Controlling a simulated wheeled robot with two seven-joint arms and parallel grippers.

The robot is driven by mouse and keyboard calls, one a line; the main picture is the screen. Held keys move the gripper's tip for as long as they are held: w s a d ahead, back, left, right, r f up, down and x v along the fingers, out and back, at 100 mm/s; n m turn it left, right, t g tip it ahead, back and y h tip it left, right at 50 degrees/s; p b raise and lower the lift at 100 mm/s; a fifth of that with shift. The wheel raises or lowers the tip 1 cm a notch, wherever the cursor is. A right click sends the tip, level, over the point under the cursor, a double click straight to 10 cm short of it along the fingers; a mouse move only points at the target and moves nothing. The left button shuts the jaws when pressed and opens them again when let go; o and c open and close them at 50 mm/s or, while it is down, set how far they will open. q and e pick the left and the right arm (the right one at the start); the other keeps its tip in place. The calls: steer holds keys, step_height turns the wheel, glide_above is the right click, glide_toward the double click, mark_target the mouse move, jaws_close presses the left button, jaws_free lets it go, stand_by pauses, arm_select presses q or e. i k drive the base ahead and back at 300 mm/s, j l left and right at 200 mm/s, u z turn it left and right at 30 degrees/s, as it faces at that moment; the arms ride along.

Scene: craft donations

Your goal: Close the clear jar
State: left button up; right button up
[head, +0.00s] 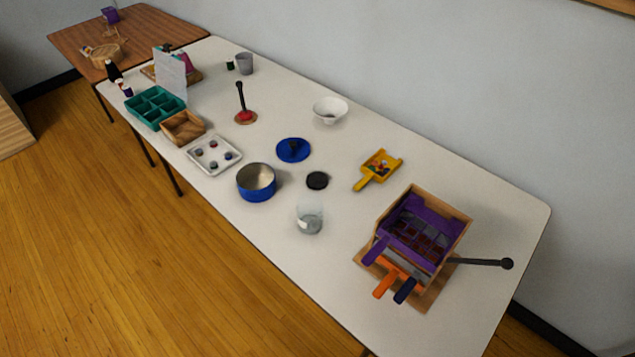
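The clear jar (309,220) stands upright on the long white table, toward its front edge, and its top is open. A round black lid (317,180) lies flat on the table just behind the jar, apart from it. Something pale shows inside the jar low down, too small to make out. Neither of my grippers is in the head view.
A blue pot (256,182) stands left of the jar, with a blue lid (293,150) behind it. A yellow scoop (378,170) and a wooden box with purple parts (423,228) lie to the right. The white table (262,245) is bare in front of the jar.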

mark_target(310, 208)
steer(key=j+u, duration=0.15)
steer(key=j, duration=1.35)
